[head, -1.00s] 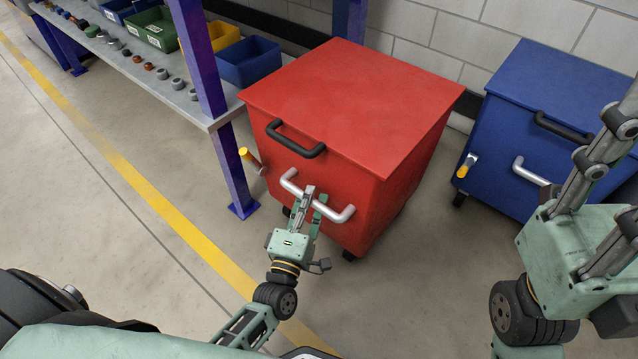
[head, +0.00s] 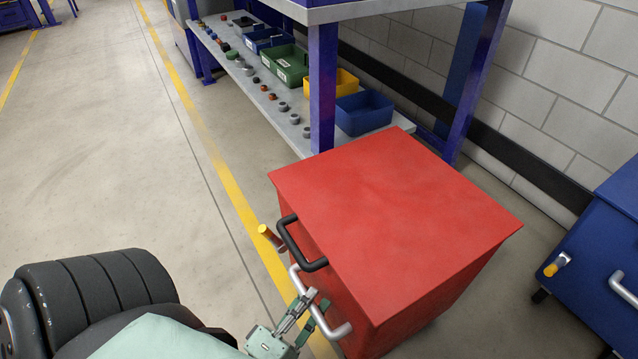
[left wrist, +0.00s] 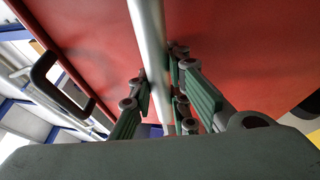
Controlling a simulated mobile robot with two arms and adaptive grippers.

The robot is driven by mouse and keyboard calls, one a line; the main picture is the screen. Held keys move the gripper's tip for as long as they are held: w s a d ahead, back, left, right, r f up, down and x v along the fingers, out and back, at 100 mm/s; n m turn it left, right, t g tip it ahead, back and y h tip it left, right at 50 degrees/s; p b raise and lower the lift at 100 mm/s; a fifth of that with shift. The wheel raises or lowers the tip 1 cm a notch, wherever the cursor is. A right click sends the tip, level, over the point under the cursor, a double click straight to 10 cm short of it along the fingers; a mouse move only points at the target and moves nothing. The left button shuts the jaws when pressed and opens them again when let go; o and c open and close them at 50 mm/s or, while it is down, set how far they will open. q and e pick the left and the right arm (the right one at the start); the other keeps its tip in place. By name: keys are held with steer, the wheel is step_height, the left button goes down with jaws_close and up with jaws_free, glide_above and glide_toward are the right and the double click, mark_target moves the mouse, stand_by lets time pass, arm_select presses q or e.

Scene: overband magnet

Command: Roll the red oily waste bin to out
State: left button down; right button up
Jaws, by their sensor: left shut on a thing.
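The red oily waste bin (head: 395,220) stands upright on the floor in the head view, with its lid closed. A black handle (head: 289,243) is at its lid edge, and a silver handle (head: 338,331) is lower on its front. My left gripper (head: 311,306) is shut around the silver handle; the left wrist view shows the fingers (left wrist: 158,95) on both sides of the silver bar (left wrist: 147,35). The bin's wheels are hidden in the head view. My right gripper is out of view.
A workbench with purple posts (head: 322,90) and a lower shelf (head: 235,65) of small bins stands behind the red bin, close to it. A blue bin (head: 590,255) stands at the right. A yellow floor line (head: 215,160) runs at left, with clear floor beyond.

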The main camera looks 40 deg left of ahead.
arm_select(q)
steer(key=shift+s+f, duration=0.1)
steer(key=shift+s, duration=0.15)
steer(key=c, duration=2)
jaws_free()
steer(key=shift+o, duration=0.4)
steer(key=shift+s+a, duration=0.1)
steer(key=s+f, duration=0.1)
steer(key=s, duration=0.6)
steer(key=shift+s+d+f, duration=0.15)
steer(key=shift+s+d, duration=0.05)
steer(key=shift+d, duration=0.05)
